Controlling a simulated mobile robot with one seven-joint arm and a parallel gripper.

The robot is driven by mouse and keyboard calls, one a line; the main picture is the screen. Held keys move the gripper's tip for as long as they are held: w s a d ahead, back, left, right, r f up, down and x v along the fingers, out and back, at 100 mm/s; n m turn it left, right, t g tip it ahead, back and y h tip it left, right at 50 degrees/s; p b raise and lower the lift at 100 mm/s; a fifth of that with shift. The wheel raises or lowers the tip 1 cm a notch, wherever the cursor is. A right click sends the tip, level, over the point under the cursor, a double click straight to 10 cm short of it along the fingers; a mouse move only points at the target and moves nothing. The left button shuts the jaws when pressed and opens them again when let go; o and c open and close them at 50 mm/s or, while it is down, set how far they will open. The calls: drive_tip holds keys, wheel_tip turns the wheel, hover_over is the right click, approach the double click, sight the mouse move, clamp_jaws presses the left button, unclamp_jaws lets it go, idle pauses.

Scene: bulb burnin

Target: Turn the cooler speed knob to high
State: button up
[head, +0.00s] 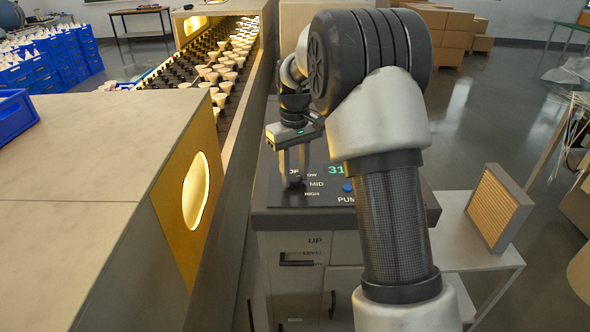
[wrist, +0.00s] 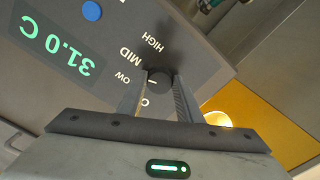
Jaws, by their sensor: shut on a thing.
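The cooler's dark top panel (head: 262,190) carries the speed knob (head: 293,184), a small round black knob beside the labels OFF, LOW, MID and HIGH. My gripper (head: 292,176) points down at the panel and is shut on the knob. In the wrist view, the knob (wrist: 159,84) sits between the two fingertips of my gripper (wrist: 160,88). The fingers cover parts of the OFF and LOW labels there, while MID and HIGH are readable. I cannot tell for sure which label the knob points to.
A green display (wrist: 58,45) reads 31.0 C, and a blue button (wrist: 91,11) is near it. A conveyor (head: 215,75) with pale cones runs along the left. A side table (head: 470,235) with a framed filter (head: 497,208) stands at the right. Drawers (head: 300,257) are below the panel.

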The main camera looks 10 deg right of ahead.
sight(293, 178)
drive_tip(key=m+p, duration=0.1)
drive_tip(key=m, duration=0.5)
drive_tip(key=shift+a+r+m, duration=0.1)
drive_tip(key=shift+a+m, duration=0.05)
drive_tip(key=shift+m, duration=0.15)
drive_tip(key=m+p, duration=0.1)
drive_tip(key=m, duration=0.5)
drive_tip(key=shift+p, duration=0.3)
drive_tip(key=shift+m, duration=0.3)
drive_tip(key=o, duration=1)
drive_tip(key=shift+o, duration=0.2)
wheel_tip(293, 178, up, 17)
drive_tip(key=shift+r, duration=0.15)
